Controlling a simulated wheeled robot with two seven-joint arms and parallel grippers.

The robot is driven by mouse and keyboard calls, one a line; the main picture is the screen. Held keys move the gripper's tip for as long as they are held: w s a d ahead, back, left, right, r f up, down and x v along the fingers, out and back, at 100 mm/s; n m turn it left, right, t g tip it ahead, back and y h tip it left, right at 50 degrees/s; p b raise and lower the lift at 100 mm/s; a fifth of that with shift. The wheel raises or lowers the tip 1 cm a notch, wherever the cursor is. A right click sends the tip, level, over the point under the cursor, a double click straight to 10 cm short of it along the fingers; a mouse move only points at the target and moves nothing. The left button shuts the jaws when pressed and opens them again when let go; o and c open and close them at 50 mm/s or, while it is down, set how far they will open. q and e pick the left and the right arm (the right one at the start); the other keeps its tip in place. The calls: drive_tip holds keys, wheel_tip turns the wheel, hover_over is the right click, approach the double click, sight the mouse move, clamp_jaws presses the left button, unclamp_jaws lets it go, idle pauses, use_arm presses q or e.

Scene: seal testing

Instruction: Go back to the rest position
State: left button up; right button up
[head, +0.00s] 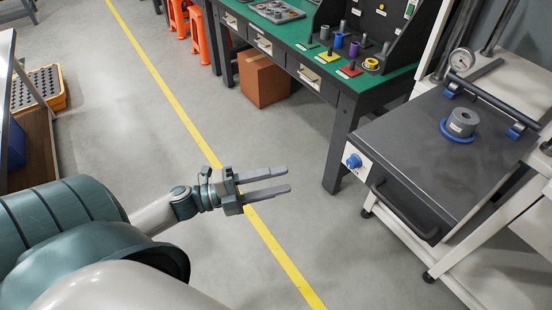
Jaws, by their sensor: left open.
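My left gripper (288,180) reaches in from the lower left in the head view. Its two grey fingers are apart, with nothing between them. It hangs over the bare floor and the yellow line, clear of the furniture. My right gripper does not show.
A seal-testing machine (405,140) with a grey part on a blue ring (461,125) stands at the right. A green workbench (335,75) with coloured parts is at the back, a cardboard box (263,80) below it. Orange stools (200,35) stand behind. A shelf (38,140) is at left. The middle floor is free.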

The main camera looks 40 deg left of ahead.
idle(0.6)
use_arm(q)
drive_tip(key=a+f+n+y, duration=0.2)
drive_tip(key=f+n+y, duration=0.4)
drive_tip(key=f, duration=0.8)
drive_tip(key=a+f+n+y, duration=0.2)
drive_tip(key=f+n+y, duration=0.2)
drive_tip(key=f+n, duration=0.7)
drive_tip(key=s+d+f+n+g, duration=0.1)
drive_tip(key=s+d+f+g, duration=0.1)
drive_tip(key=s+d+f, duration=0.3)
drive_tip(key=s+d+f+n+g, duration=0.2)
drive_tip(key=s+d+f, duration=0.3)
drive_tip(key=f, duration=0.8)
drive_tip(key=s+d+f+n+g+y, duration=0.1)
drive_tip(key=s+d+f, duration=0.4)
drive_tip(key=f, duration=0.5)
drive_tip(key=s+n+g, duration=0.1)
drive_tip(key=s+g, duration=0.1)
drive_tip(key=shift+s+d, duration=0.2)
drive_tip(key=shift+s, duration=0.2)
drive_tip(key=shift+f, duration=0.1)
